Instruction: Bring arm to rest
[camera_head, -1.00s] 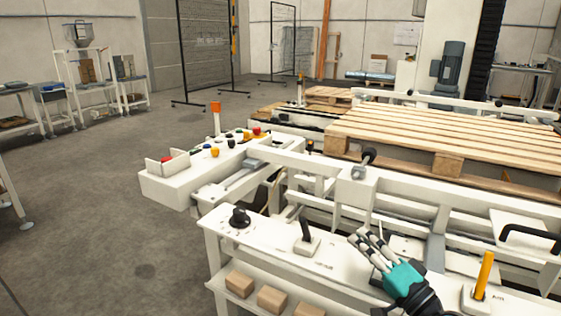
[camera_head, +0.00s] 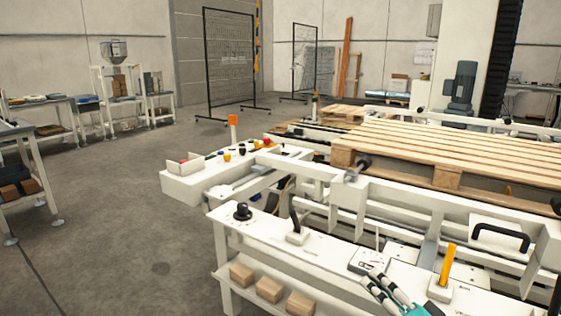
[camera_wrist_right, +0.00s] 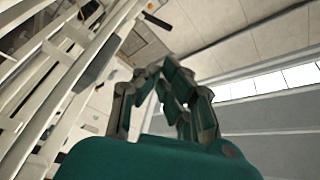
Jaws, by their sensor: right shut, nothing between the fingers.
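My right gripper (camera_head: 388,291) is at the lower right of the head view, over the front edge of the white control bench (camera_head: 330,262). Its teal body is partly cut off by the bottom edge. In the right wrist view its fingers (camera_wrist_right: 165,85) come together with nothing between them. The gripper is beside the yellow lever (camera_head: 447,265), to its left, and appears apart from it. My left gripper is not in view.
A black lever (camera_head: 295,222) and a black knob (camera_head: 242,211) stand on the bench. Wooden blocks (camera_head: 270,288) lie on its lower shelf. A wooden pallet (camera_head: 460,150) rests on the conveyor behind. The grey floor (camera_head: 110,240) at left is open, with work tables (camera_head: 30,180) beyond.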

